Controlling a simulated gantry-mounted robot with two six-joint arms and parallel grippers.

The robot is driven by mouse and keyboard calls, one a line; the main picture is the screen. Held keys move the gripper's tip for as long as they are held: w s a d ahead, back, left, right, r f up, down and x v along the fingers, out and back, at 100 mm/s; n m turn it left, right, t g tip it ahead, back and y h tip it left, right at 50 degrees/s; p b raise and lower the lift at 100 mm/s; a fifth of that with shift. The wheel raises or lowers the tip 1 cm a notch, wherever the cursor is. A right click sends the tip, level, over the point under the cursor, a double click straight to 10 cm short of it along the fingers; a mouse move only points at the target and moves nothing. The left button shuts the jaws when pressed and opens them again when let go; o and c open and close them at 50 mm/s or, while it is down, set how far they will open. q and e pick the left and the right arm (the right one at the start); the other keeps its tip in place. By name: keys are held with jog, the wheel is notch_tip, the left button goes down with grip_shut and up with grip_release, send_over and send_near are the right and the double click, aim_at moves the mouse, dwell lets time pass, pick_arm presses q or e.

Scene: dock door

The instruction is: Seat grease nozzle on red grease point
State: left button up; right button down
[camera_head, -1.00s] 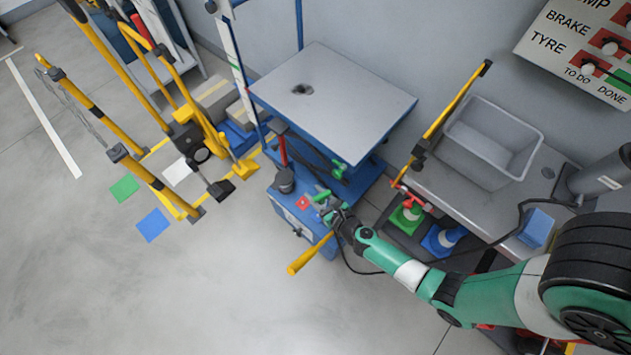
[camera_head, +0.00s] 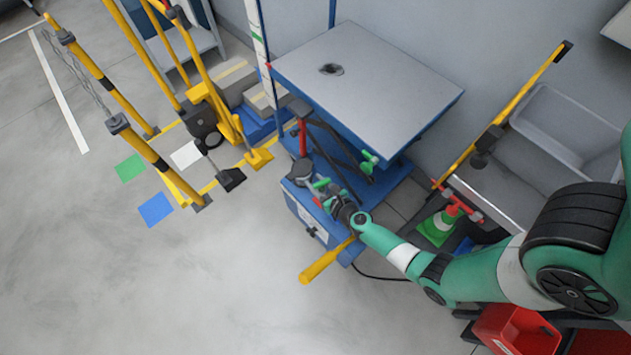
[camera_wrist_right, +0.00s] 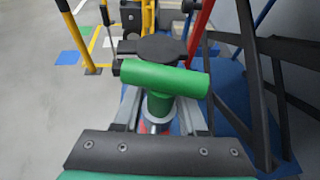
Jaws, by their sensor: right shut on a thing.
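My right gripper (camera_head: 336,198) is over the blue base unit (camera_head: 305,212) of the lift table. In the right wrist view its grey fingers (camera_wrist_right: 160,118) are shut around the stem of the grease nozzle, which has a green T-shaped handle (camera_wrist_right: 165,80). The handle end also shows in the head view (camera_head: 321,184). The red grease point (camera_head: 317,202) shows as a small red patch on top of the unit, mostly hidden by the gripper. A little red shows below the nozzle in the wrist view. I cannot tell whether the nozzle touches it. My left gripper is not in view.
The lift table (camera_head: 365,85) stands behind the unit, with a green handle (camera_head: 370,161) at its side. A dark round cap (camera_head: 302,172) and a yellow bar (camera_head: 326,260) are close to the gripper. Yellow rails (camera_head: 90,80) stand at left. The floor at front left is clear.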

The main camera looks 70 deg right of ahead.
jog(key=shift+f+b, duration=1.9)
jog(key=shift+f, duration=0.45)
jog(key=shift+f, duration=0.3)
jog(key=shift+r+p, duration=0.55)
jog(key=shift+r, duration=0.25)
jog(key=shift+f+b, duration=1)
jog(key=shift+f, duration=0.05)
jog(key=c, duration=0.8)
grip_release()
jog(key=shift+o, duration=0.2)
jog(key=shift+r, duration=0.1)
